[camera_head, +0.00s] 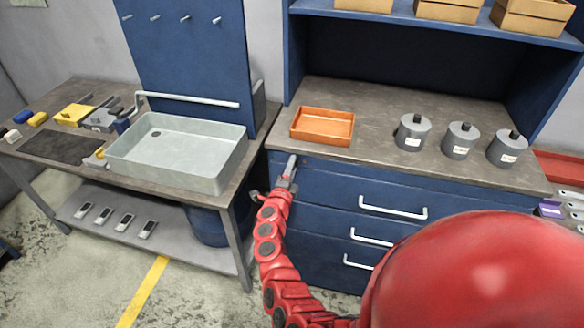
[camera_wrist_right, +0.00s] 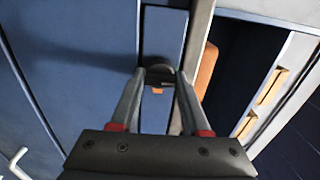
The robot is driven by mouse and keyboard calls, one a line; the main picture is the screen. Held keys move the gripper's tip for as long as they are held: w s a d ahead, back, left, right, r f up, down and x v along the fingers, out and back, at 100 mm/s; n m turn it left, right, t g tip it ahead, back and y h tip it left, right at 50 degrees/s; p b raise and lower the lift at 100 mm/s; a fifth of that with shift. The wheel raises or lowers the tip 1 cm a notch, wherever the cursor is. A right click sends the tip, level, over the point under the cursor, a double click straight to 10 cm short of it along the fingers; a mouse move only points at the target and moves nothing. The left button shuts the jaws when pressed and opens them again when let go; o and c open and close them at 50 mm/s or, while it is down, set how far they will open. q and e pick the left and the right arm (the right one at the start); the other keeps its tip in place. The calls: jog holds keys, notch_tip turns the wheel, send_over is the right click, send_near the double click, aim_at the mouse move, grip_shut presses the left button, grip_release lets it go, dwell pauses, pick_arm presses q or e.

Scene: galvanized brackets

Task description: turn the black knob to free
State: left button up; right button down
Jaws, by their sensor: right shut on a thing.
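The black knob (camera_wrist_right: 157,75) sits on the blue cabinet front, just under the worktop edge. In the right wrist view it is between the two fingertips of my right gripper (camera_wrist_right: 159,78), which is shut on it. A small orange mark (camera_wrist_right: 157,91) shows just below the knob in that view. In the head view my right gripper (camera_head: 289,168) reaches the upper left corner of the cabinet front, and the knob cannot be made out there. Which way the knob points is not clear. My left gripper is not in view.
An orange tray (camera_head: 322,140) and several grey canisters (camera_head: 461,150) stand on the worktop above. Blue drawers with white handles (camera_head: 393,213) are to the right of the gripper. A grey basin (camera_head: 180,182) is on the bench (camera_head: 84,168) to the left.

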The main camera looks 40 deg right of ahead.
jog(key=shift+c, duration=1.9)
grip_release()
jog(key=b+v, duration=0.4)
jog(key=v, duration=1.3)
jog(key=shift+s+b, duration=0.25)
jog(key=shift+b, duration=0.1)
jog(key=shift+a, duration=0.1)
